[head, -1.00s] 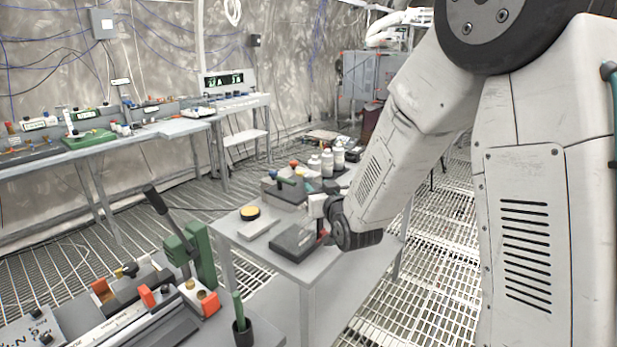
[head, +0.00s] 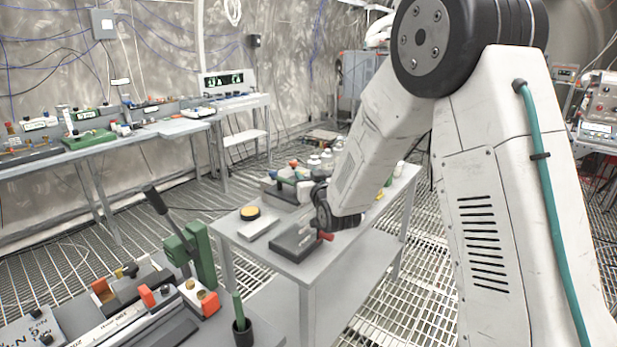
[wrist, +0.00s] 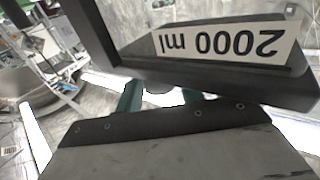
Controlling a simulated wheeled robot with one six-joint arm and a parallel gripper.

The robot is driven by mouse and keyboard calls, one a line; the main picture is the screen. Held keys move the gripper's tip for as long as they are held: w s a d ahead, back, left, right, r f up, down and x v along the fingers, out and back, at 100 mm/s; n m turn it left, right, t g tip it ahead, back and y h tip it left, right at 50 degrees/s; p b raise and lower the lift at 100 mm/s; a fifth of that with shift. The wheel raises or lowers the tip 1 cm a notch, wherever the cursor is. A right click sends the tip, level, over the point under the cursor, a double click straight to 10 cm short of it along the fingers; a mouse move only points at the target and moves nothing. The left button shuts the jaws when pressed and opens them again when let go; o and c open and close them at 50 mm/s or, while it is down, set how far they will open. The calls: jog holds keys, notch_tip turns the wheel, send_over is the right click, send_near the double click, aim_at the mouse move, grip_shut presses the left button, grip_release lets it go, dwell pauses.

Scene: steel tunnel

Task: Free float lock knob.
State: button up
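My gripper (wrist: 163,100) shows in the wrist view as two teal fingers standing apart, with their tips hidden behind a dark frame. A grey rounded thing shows partly between the fingers; I cannot tell what it is or whether they touch it. The dark frame (wrist: 92,38) is close in front and holds a white label with "2000 ml" upside down. In the head view my arm's dark wrist is over the small grey table (head: 300,268), above a dark box (head: 296,241) with a red part (head: 327,236) at its right. I cannot make out a float lock knob for certain.
A yellow-topped round tin (head: 250,213) and a pale flat block (head: 259,228) are left of the box. White bottles (head: 327,157) stand behind. A bench with a green lever press (head: 200,252) is at front left. Open grating floor lies between the benches.

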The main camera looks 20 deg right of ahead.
jog(key=c, duration=0.7)
jog(key=shift+n+y, duration=0.4)
jog(key=shift+y, duration=0.2)
jog(key=shift+o, duration=0.2)
jog(key=n+g+y, duration=0.1)
jog(key=n+y, duration=0.2)
jog(key=y, duration=0.1)
jog(key=shift+d+y, duration=0.15)
jog(key=shift+y, duration=0.15)
jog(key=n+g+y, duration=0.2)
jog(key=y, duration=0.1)
jog(key=n+g+y, duration=0.3)
jog(key=y, duration=0.1)
jog(key=n+g+y, duration=0.2)
jog(key=n+g, duration=0.1)
jog(key=n+g+y, duration=0.2)
jog(key=n+g, duration=0.1)
jog(key=g, duration=0.1)
jog(key=n+g, duration=0.2)
jog(key=g, duration=0.2)
jog(key=n+g, duration=0.3)
jog(key=g, duration=0.2)
jog(key=shift+n, duration=0.3)
